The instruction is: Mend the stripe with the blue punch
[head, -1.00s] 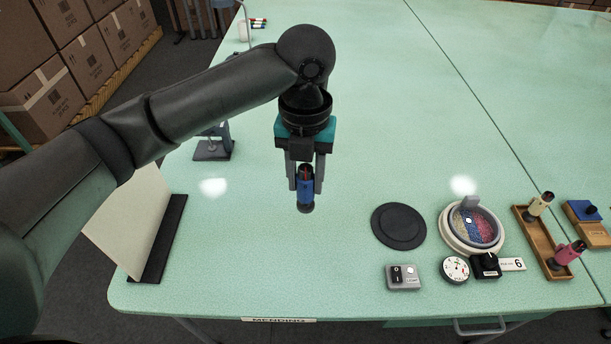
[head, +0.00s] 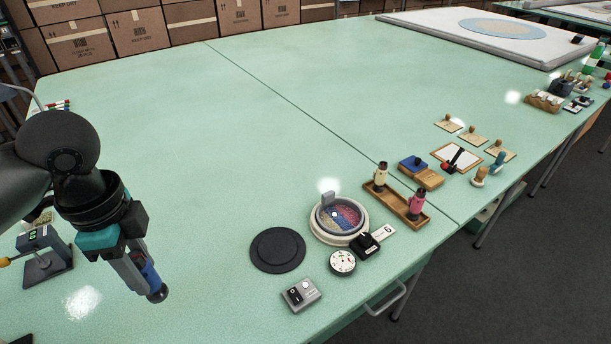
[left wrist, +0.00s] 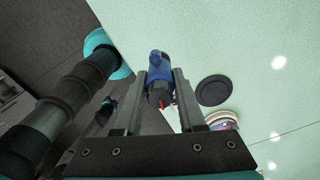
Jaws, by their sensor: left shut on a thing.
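My left gripper (head: 139,274) is shut on the blue punch (head: 152,281) and holds it above the left part of the green table. The punch also shows between the fingers in the left wrist view (left wrist: 158,72). A round hoop (head: 340,216) with a red, blue and yellow striped patch stands on the table to the right of the gripper, apart from it. The state of the stripe is too small to tell. A cream punch (head: 381,174) and a pink punch (head: 417,203) stand in a wooden tray (head: 399,204). My right gripper is not in view.
A black round pad (head: 277,250), a grey switch box (head: 301,295), a white dial (head: 342,262) and a black knob box (head: 366,246) lie around the hoop. A blue-topped block (head: 413,163) and several stamps stand farther right. The table's middle and back are clear.

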